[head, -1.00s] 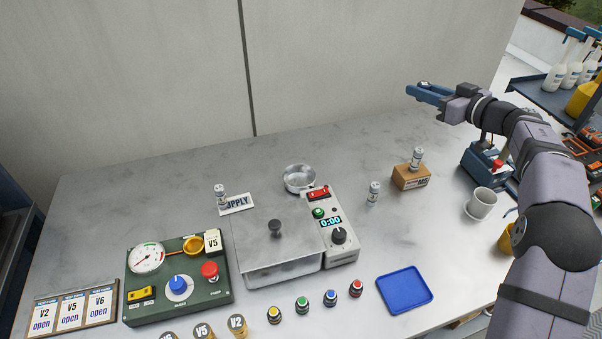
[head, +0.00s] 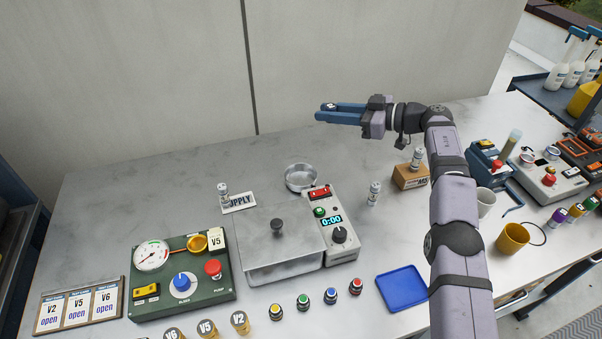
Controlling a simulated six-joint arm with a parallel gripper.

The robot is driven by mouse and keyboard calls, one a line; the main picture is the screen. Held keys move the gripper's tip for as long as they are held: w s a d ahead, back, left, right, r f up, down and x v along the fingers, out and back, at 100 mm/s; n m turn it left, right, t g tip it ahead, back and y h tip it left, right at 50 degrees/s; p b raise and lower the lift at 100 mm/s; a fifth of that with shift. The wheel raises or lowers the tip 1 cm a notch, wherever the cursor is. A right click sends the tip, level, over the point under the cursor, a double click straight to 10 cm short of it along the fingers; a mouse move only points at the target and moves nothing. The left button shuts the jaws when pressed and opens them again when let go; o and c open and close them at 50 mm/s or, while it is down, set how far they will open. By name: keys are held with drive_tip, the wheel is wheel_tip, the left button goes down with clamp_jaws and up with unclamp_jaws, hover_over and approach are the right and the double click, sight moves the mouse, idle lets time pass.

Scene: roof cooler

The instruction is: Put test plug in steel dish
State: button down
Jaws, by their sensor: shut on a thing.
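The steel dish (head: 301,185) is a round, shallow metal bowl on the table, behind the lidded steel box, and looks empty. My gripper (head: 326,108) is raised in the air, above and slightly right of the dish in the picture. Its blue fingers point left and are shut on a small dark and white piece (head: 328,106), which I take to be the test plug. The fingers hide most of it, so its full shape cannot be seen.
A lidded steel box (head: 279,245) and a white timer unit (head: 338,243) stand in front of the dish. Small white cylinders stand by the SUPPLY card (head: 239,203), on the table and on a cardboard box (head: 408,178). A blue tray (head: 403,289) lies at the front.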

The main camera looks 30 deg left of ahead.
sight(301, 179)
drive_tip(key=s+a+f+n+g, duration=0.1)
drive_tip(key=s+a+f+g, duration=0.1)
drive_tip(key=s+a+f, duration=0.1)
drive_tip(key=shift+s+a+n, duration=0.3)
drive_tip(key=shift+s+a, duration=0.05)
drive_tip(key=shift+s, duration=0.4)
wheel_tip(301, 179, down, 6)
drive_tip(key=b, duration=0.5)
drive_tip(key=shift+r, duration=0.15)
drive_tip(key=shift+f, duration=2.1)
drive_tip(key=shift+f, duration=0.1)
